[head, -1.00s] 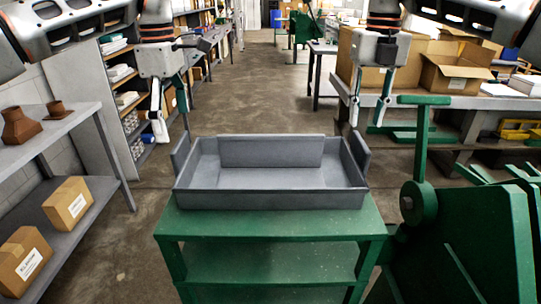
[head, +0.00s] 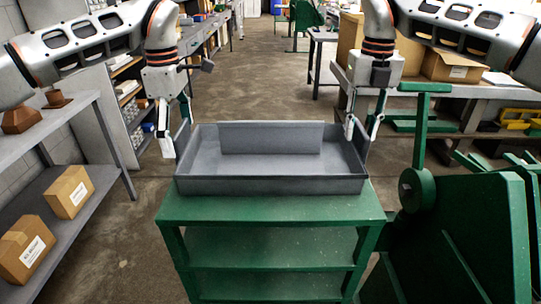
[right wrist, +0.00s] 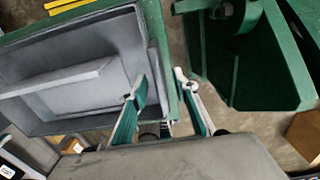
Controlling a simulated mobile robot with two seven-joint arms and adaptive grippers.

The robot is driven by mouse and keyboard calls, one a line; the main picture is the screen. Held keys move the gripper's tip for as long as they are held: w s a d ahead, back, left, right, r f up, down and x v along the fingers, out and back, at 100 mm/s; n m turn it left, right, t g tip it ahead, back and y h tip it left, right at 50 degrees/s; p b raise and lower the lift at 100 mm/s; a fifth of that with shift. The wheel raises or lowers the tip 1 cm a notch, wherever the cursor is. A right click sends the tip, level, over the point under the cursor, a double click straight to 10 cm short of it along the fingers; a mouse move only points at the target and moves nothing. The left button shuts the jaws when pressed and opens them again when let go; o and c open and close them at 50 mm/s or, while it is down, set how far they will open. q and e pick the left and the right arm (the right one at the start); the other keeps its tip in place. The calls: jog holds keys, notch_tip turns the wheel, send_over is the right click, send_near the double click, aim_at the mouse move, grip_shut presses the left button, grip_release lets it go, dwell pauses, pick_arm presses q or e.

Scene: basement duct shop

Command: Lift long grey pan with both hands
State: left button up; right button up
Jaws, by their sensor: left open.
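The long grey pan (head: 270,186) sits level on the green cart's top, an upright flap at each end. My left gripper (head: 178,135) is open at the pan's left end, its fingers pointing down either side of the left flap. My right gripper (head: 362,130) is open at the right end, one finger over the inside and one outside the wall. In the right wrist view the right gripper's fingers (right wrist: 158,88) stand apart, with the pan's (right wrist: 70,80) end between them. Whether any finger touches the pan is unclear.
The green cart (head: 270,209) bears the pan and has lower shelves. A green machine (head: 460,235) with an upright lever stands close on the right. Grey shelving (head: 98,108) with cardboard boxes (head: 68,192) is on the left. The floor (head: 262,75) behind the cart is open.

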pick_arm(q)
jog(key=shift+f, duration=0.3)
pick_arm(e)
jog(key=shift+f, duration=0.35)
pick_arm(q)
jog(key=shift+c, duration=0.4)
pick_arm(e)
jog(key=shift+c, duration=0.3)
pick_arm(q)
jog(key=c, duration=0.7)
pick_arm(e)
jog(key=c, duration=0.7)
pick_arm(q)
jog(key=c, duration=1.2)
pick_arm(e)
grip_shut()
pick_arm(q)
jog(key=shift+c, duration=0.2)
pick_arm(e)
jog(key=shift+r, duration=0.1)
pick_arm(q)
jog(key=shift+r, duration=0.1)
